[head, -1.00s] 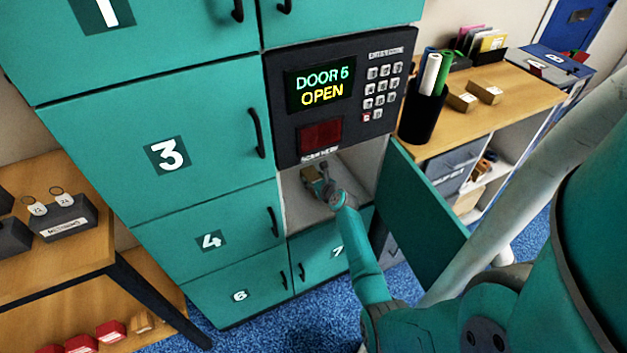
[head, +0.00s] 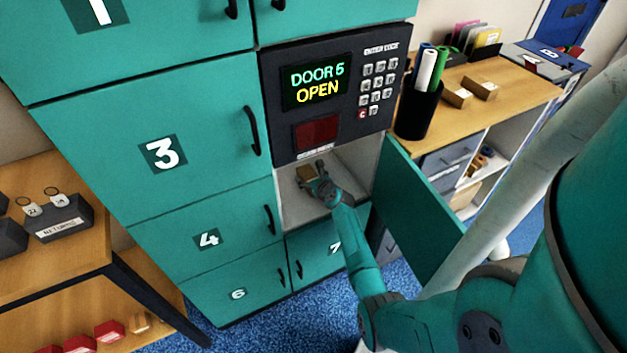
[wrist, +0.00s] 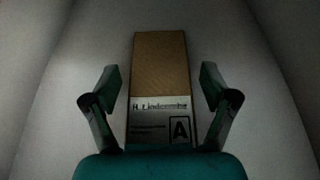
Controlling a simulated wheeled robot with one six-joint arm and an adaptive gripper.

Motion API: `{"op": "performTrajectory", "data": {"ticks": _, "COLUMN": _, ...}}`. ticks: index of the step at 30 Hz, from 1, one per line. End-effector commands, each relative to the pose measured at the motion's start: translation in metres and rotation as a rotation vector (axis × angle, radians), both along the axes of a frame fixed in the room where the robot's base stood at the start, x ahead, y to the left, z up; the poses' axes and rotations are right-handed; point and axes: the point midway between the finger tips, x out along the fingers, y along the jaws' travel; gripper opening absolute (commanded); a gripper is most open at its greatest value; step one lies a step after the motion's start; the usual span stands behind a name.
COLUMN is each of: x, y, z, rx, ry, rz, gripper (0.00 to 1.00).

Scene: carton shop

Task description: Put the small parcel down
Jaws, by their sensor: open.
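The small parcel (wrist: 160,72) is a brown box with a white label bearing a name and a boxed letter A. It lies on the light floor inside the open locker compartment (head: 345,172). The parcel also shows in the head view (head: 306,173). My gripper (wrist: 156,85) is open, with one finger on each side of the parcel and a visible gap to both. In the head view my gripper (head: 317,182) is inside the compartment at the parcel's near side. The parcel's near end is hidden by my gripper's body.
The open teal door (head: 422,205) stands to the right of my forearm. A keypad panel (head: 328,90) above the compartment reads "DOOR 5 OPEN". Closed doors 3, 4, 6 and 7 surround it. A wooden counter (head: 520,85) with a pen cup (head: 418,110) stands at right.

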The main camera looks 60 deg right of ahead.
Motion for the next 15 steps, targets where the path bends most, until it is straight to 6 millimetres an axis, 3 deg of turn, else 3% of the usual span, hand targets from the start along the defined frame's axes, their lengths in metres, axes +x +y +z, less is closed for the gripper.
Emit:
{"op": "performTrajectory", "data": {"ticks": 5, "x": -0.012, "y": 0.008, "z": 0.006, "rx": -0.001, "ry": -0.001, "rz": 0.0, "gripper": 0.85}}
{"op": "performTrajectory", "data": {"ticks": 15, "x": -0.059, "y": 0.036, "z": 0.029, "rx": -0.002, "ry": 0.0, "rz": -0.001, "gripper": 0.85}}
